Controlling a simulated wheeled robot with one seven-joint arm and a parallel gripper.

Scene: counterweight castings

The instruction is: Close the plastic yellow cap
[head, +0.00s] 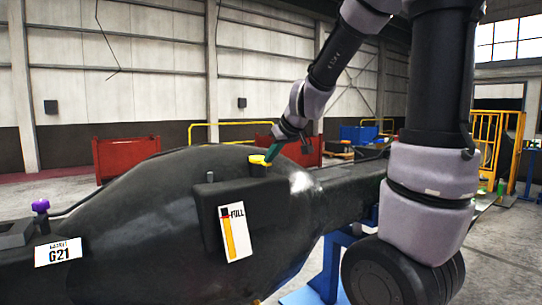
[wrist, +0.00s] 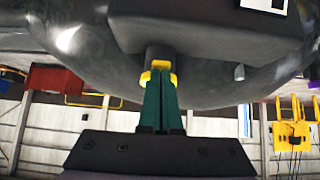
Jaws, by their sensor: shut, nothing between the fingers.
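The yellow cap (head: 257,159) sits on a short dark neck at the top of a black block on the large black casting (head: 130,195). In the wrist view the yellow cap (wrist: 162,66) shows just beyond the fingertips, partly hidden by them. My gripper (head: 270,156) reaches down from the upper right with its green fingertips at the right side of the cap. In the wrist view my gripper (wrist: 160,78) has both green fingers together with nothing between them. The tips look very near or touching the cap; I cannot tell which. How far the cap is open is unclear.
A white label with a yellow level bar (head: 236,232) is on the block's front. A purple knob (head: 40,206) and a G21 label (head: 58,252) are at the left. A red bin (head: 126,157) and yellow railings stand behind. The space above the casting is open.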

